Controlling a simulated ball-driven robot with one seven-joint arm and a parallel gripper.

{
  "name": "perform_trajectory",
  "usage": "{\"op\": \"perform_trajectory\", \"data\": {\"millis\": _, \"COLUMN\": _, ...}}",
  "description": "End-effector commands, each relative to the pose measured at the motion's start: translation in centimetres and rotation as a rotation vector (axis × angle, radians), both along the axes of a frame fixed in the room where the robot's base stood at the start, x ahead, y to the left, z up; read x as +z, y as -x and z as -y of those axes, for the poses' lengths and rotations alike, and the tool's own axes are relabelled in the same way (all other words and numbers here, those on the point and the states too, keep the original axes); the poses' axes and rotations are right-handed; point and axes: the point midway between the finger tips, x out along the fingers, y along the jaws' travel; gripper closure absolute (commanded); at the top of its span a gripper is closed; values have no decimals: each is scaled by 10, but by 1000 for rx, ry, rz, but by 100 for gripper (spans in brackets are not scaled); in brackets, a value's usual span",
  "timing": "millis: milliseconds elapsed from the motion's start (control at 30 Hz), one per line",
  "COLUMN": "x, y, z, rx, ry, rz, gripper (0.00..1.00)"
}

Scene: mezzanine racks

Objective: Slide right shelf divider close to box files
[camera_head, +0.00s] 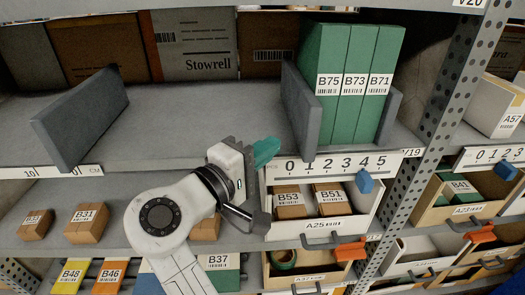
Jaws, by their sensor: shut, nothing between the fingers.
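Three green box files, B75 (326,68), B73 (352,80) and B71 (379,70), stand upright together on the upper grey shelf. A dark grey divider (301,108) stands just left of B75. Another grey divider (391,112) shows as a narrow strip right of B71, mostly hidden behind the files; I cannot tell whether it touches them. A third grey divider (80,118) stands far left. My gripper (266,150), with teal fingertips, is shut and empty at the shelf's front edge, left of and below the divider beside B75.
The upper shelf (190,115) is bare between the left and middle dividers. Cartons (195,65) stand behind. A perforated post (445,110) rises right of the files.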

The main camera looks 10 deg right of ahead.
Motion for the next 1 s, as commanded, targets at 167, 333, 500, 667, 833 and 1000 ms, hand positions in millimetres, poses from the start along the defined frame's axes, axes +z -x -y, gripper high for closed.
{"op": "perform_trajectory", "data": {"millis": 167, "x": -1, "y": 10, "z": -13, "rx": 3, "ry": -1, "rz": 1, "gripper": 100}}
{"op": "perform_trajectory", "data": {"millis": 333, "x": -2, "y": 26, "z": -30, "rx": 3, "ry": 0, "rz": 0, "gripper": 100}}
{"op": "perform_trajectory", "data": {"millis": 500, "x": -2, "y": 44, "z": -50, "rx": 3, "ry": 0, "rz": 1, "gripper": 100}}
{"op": "perform_trajectory", "data": {"millis": 667, "x": -1, "y": 59, "z": -65, "rx": 1, "ry": -1, "rz": 0, "gripper": 100}}
{"op": "perform_trajectory", "data": {"millis": 833, "x": -4, "y": 65, "z": -69, "rx": -1, "ry": -5, "rz": -5, "gripper": 100}}
{"op": "perform_trajectory", "data": {"millis": 1000, "x": -46, "y": 55, "z": -31, "rx": -14, "ry": -80, "rz": -65, "gripper": 100}}
